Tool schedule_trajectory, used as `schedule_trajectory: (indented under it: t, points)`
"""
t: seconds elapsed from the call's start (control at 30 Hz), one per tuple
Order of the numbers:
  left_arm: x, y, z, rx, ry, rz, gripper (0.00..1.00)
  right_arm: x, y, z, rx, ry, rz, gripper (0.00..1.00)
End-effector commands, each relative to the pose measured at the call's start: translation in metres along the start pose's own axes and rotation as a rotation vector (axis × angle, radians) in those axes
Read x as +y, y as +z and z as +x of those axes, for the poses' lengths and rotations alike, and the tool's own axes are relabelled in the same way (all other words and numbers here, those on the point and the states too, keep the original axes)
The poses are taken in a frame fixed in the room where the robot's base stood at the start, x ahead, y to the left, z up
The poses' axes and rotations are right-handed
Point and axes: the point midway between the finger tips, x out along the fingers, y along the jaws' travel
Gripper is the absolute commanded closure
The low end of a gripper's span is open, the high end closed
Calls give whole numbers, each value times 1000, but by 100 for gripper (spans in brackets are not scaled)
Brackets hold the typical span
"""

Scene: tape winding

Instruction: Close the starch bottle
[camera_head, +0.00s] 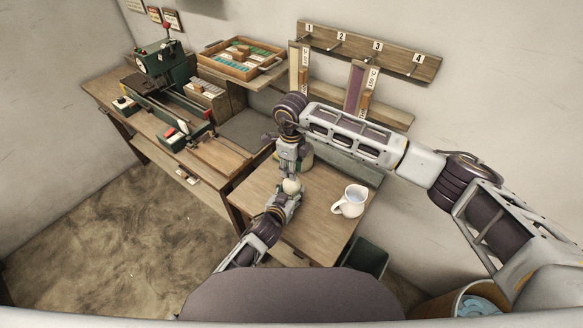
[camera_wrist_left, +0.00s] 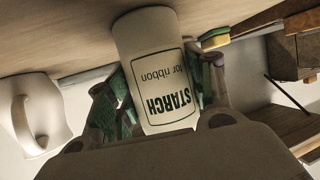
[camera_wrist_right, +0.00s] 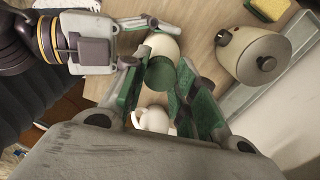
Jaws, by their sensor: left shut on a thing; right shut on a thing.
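The white starch bottle (camera_wrist_left: 158,70), labelled "STARCH for ribbon", shows upside down in the left wrist view, near the tabletop. My left gripper (camera_wrist_left: 163,88) is shut around its body. In the head view the bottle (camera_head: 291,186) is a small pale shape between my left gripper (camera_head: 284,199) and my right gripper (camera_head: 291,172). In the right wrist view a round dark green cap (camera_wrist_right: 160,74) sits between the pads of my right gripper (camera_wrist_right: 158,86), overlapping the edge of the pale bottle (camera_wrist_right: 163,44). I cannot tell whether cap and bottle touch.
A white mug (camera_head: 351,201) stands on the table (camera_head: 318,225) to the right. A lidded pot (camera_wrist_right: 255,55) and a yellow sponge (camera_wrist_right: 268,8) are near the bottle. A numbered rack (camera_head: 370,50) hangs behind. A green machine (camera_head: 160,68) stands on the left bench.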

Motion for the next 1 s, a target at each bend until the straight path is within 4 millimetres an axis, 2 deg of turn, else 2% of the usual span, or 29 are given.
schedule_trajectory:
  t: [0.6, 0.77, 0.8, 0.97, 1.0]
  points:
    - [1, 0, 0, 1, 1, 0, 100, 0, 0, 0, -2, 1, 498, 100]
    - [1, 0, 0, 1, 1, 0, 100, 0, 0, 0, -2, 1, 505, 100]
    - [1, 0, 0, 1, 1, 0, 100, 0, 0, 0, -2, 1, 504, 68]
    - [1, 0, 0, 1, 1, 0, 100, 0, 0, 0, -2, 1, 503, 47]
    - [1, 0, 0, 1, 1, 0, 100, 0, 0, 0, -2, 1, 502, 47]
